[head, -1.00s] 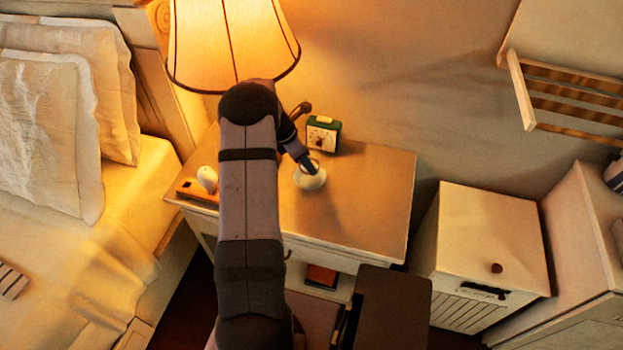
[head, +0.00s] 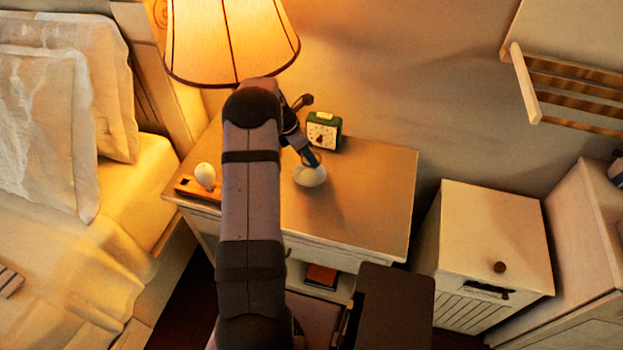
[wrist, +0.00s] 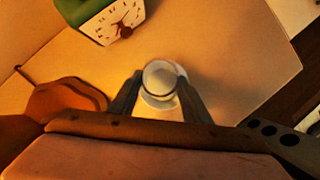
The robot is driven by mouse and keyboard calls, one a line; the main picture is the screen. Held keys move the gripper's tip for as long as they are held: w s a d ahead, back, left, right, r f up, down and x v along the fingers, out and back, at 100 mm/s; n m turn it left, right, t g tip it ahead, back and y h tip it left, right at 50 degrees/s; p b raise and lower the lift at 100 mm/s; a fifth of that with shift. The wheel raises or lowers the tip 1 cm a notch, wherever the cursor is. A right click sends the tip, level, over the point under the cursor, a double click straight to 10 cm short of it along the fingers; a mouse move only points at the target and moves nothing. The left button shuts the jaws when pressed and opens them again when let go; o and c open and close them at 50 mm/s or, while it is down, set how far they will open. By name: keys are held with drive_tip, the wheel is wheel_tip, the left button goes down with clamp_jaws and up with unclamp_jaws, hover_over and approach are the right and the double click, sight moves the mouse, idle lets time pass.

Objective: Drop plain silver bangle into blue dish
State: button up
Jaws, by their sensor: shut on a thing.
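In the head view the bangle cannot be made out clearly.
A green alarm clock (head: 323,131) stands behind the dish. A lit lamp (head: 232,45) stands at the back left. A white egg-shaped thing (head: 205,175) sits on a wooden stand (head: 192,188) at left. The table's right side (head: 375,190) is clear.

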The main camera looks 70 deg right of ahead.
sight(307, 175)
drive_tip(key=shift+f+b, duration=1.55)
drive_tip(key=shift+f, duration=0.35)
drive_tip(key=o, duration=1.1)
drive_tip(key=v, duration=0.7)
drive_tip(key=shift+r+b, duration=0.15)
drive_tip(key=shift+b, duration=0.25)
drive_tip(key=shift+m, duration=0.3)
